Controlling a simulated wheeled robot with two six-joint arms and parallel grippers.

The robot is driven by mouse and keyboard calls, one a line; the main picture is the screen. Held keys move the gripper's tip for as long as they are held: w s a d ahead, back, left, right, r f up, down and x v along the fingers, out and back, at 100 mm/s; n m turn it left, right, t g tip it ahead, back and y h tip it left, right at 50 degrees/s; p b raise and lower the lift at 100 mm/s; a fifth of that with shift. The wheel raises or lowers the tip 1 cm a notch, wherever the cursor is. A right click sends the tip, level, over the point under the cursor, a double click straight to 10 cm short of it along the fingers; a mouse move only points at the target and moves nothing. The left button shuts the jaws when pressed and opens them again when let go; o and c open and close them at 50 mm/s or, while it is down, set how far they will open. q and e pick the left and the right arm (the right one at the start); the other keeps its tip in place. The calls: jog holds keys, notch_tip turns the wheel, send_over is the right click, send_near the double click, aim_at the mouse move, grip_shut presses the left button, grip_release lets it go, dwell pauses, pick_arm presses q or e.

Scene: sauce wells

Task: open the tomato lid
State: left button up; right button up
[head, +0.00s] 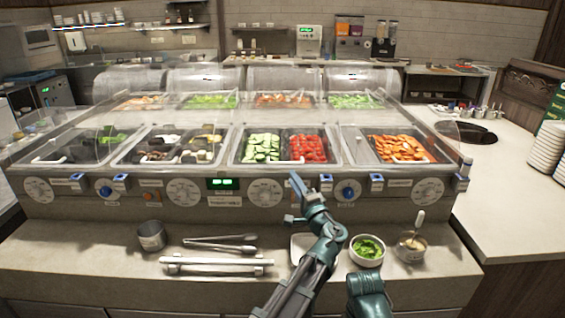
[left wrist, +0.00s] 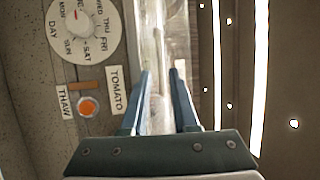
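The red tomato slices (head: 305,146) lie in the right half of the middle front well, beside the green cucumber slices. A clear lid appears to cover this well, but its edges are hard to make out. My left gripper (head: 294,196) is in front of the counter's control panel, below the tomato well. In the left wrist view, its two teal fingers (left wrist: 161,90) are apart. A pale, rounded bar-like part (left wrist: 160,112) shows between or behind them; I cannot tell if they touch it. A TOMATO label (left wrist: 118,90) is beside the fingers. My right gripper is not visible.
On the front ledge are a metal cup (head: 151,236), tongs (head: 220,244), a bowl of greens (head: 367,249) and a sauce cup with a spoon (head: 411,247). Dials and blue knobs line the panel. White plates (head: 547,150) are stacked at the far right.

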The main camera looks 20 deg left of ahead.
aim_at(284, 164)
pick_arm(q)
jog(key=p+x, duration=0.1)
jog(key=x, duration=0.8)
grip_shut()
dwell(1.3)
